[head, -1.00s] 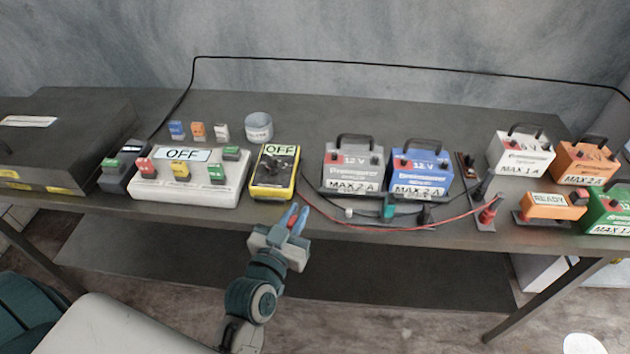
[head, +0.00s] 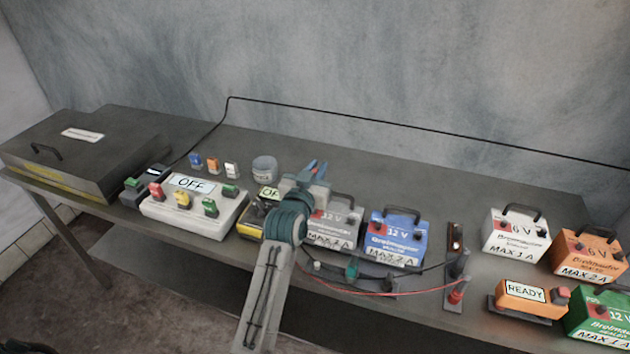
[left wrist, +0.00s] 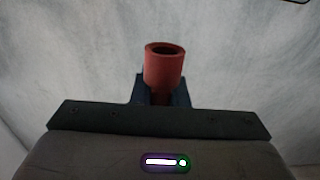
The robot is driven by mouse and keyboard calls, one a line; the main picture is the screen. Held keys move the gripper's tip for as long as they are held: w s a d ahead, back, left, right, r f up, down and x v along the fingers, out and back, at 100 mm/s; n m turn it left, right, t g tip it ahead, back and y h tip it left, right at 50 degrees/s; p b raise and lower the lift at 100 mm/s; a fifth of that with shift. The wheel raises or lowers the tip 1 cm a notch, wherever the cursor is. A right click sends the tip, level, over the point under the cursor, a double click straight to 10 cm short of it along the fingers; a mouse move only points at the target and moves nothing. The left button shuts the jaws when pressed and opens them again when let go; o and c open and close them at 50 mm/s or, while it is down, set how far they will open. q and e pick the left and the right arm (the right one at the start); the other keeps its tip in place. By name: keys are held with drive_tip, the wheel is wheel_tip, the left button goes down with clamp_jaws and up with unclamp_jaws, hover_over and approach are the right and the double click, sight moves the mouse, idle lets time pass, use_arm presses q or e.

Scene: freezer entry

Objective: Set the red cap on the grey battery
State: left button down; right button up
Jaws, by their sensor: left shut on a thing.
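My left gripper (head: 315,170) is shut on the red cap (left wrist: 164,70), a short hollow red tube that stands up between the fingers in the left wrist view. In the head view only a sliver of red shows between the blue fingertips. The gripper is raised above and behind the grey battery (head: 345,209), a little to its left in the picture. The grey battery has a dark handle and a 12 V label. My left arm hides its left part, and its terminals are not clear. My right gripper is out of view.
The blue battery (head: 397,236) stands close right of the grey one. A yellow meter (head: 250,229) is partly behind my arm. A white switch box (head: 194,206) and grey cup (head: 264,169) are left. Red and black leads (head: 385,292) run along the front.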

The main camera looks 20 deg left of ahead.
use_arm(q)
drive_tip(key=shift+s+a, duration=0.1)
drive_tip(key=shift+a, duration=0.1)
drive_tip(key=shift+d+p, duration=0.1)
drive_tip(key=shift+p, duration=0.2)
drive_tip(key=shift+f+b, duration=1.6)
drive_tip(key=shift+f, duration=1.25)
